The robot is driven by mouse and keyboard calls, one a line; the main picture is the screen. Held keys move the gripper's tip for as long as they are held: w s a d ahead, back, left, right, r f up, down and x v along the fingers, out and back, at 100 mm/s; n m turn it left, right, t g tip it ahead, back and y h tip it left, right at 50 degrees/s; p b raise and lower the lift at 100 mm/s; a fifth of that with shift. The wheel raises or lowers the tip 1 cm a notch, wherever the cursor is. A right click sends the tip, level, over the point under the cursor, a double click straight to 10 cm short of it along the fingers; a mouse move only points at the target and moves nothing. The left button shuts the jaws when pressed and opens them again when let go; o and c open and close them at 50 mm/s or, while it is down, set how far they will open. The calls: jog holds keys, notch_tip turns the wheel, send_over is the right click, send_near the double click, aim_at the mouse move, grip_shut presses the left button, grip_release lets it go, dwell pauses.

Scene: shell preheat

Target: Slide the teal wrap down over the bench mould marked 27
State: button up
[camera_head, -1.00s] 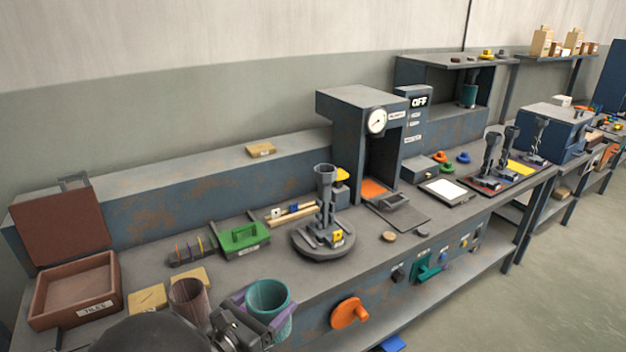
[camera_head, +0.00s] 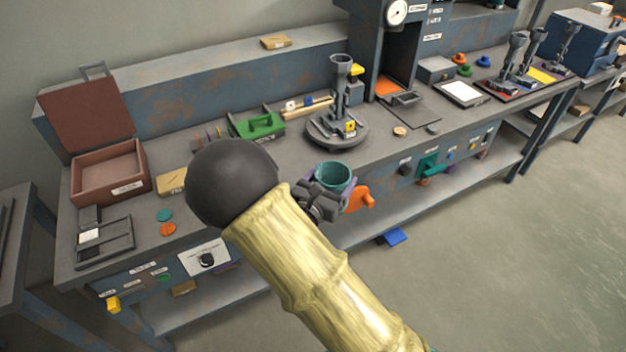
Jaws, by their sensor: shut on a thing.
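The teal wrap (camera_head: 336,173) is an open-topped tube. My gripper (camera_head: 338,195) is shut on it and holds it roughly upright near the bench's front edge, in front of the round dark stand. A grey mould (camera_head: 341,82) with a wider, hollow-looking top stands upright on that stand (camera_head: 322,139); a yellow tag (camera_head: 350,128) sits at its foot, too small to read. The wrap appears apart from the mould and lower in the picture. My fingertips are partly hidden by the wrap and gripper body. I cannot tell which mould is marked 27.
More grey moulds (camera_head: 516,50) stand on coloured mats at the right. A press with a dial (camera_head: 397,12) stands behind the stand. A green tray (camera_head: 256,125) and a brown box (camera_head: 107,190) lie left. An orange handle (camera_head: 358,199) juts from the bench front. My arm hides part of the bench.

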jog(key=w+d+f+n+t+y, duration=0.1)
jog(key=w+d+f+y, duration=0.1)
jog(key=d+f, duration=0.9)
jog(key=d, duration=0.3)
jog(key=shift+d+n+y, duration=0.15)
jog(key=shift+n+y, duration=0.15)
jog(key=shift+n, duration=0.1)
jog(key=shift+w+d, duration=0.1)
